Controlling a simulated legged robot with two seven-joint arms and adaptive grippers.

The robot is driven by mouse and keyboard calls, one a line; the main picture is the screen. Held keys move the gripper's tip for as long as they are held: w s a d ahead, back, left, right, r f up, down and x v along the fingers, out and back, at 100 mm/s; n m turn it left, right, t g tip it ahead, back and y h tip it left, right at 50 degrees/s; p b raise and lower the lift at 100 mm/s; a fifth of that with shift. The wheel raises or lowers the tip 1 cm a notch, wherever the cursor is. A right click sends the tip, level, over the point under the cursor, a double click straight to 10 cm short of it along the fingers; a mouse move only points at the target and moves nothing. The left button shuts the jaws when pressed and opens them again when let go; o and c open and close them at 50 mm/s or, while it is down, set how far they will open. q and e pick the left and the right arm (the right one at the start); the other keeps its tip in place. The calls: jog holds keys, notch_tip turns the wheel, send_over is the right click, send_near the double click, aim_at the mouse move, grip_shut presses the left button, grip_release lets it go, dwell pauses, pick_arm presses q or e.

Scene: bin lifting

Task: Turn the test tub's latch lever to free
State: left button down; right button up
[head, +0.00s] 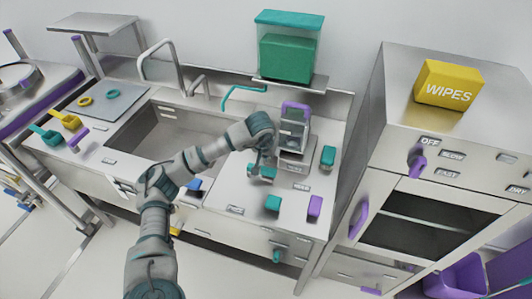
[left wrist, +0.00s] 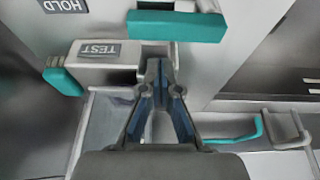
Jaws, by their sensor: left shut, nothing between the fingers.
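In the left wrist view a grey block carries the TEST label (left wrist: 100,49), and a teal lever (left wrist: 62,81) sits at its left end, close to the HOLD label (left wrist: 65,5). My left gripper (left wrist: 158,66) is shut and empty, with its tips at the right end of this block. Whether they touch it I cannot tell. In the head view my left gripper (head: 262,166) is low over the counter, beside the clear tub (head: 293,130) with a purple top. A teal bar (left wrist: 176,26) lies just beyond the fingertips. My right gripper is not in view.
Teal (head: 273,203) and purple (head: 314,207) blocks stand near the counter's front edge. A teal-lidded clear container (head: 288,48) is on a shelf behind. The sink (head: 165,135) lies left, and a steel cabinet (head: 385,150) rises at the right.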

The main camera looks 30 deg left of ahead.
pick_arm(q)
jog(key=x, duration=0.3)
jog(key=shift+w+d+f, duration=0.1)
jog(key=shift+d+f, duration=0.2)
jog(key=shift+f, duration=0.2)
jog(key=shift+w+f, duration=0.1)
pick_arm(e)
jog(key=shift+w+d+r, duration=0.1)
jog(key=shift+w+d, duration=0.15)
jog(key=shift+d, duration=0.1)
pick_arm(q)
jog(key=shift+a, duration=0.25)
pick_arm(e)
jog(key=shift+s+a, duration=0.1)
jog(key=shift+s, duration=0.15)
